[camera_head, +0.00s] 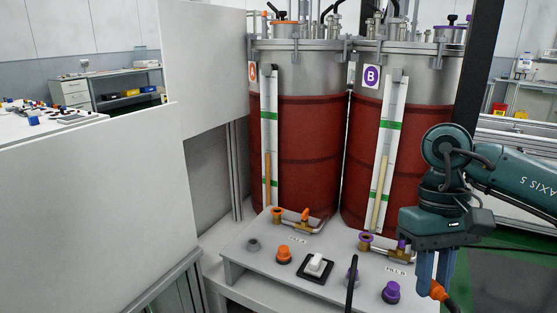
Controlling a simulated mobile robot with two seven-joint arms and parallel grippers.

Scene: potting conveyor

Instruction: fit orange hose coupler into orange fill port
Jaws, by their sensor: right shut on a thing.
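My right gripper (434,284) points down at the lower right, in front of the purple side of the panel. It is shut on the orange hose coupler (438,291), which shows partly between and beside the fingers. An orange-ringed opening, which looks like the orange fill port (278,213), sits on a brass fitting with an orange handle (305,214), at the back left of the grey panel. The coupler is well to the right of this port and apart from it. My left gripper is not in view.
The panel (240,264) also carries an orange knob (284,255), a white switch (316,264), a purple knob (391,292) and a purple-ringed port (365,240). Two red-filled tanks (310,150) stand behind. A dark upright bar (351,285) rises at the panel's front.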

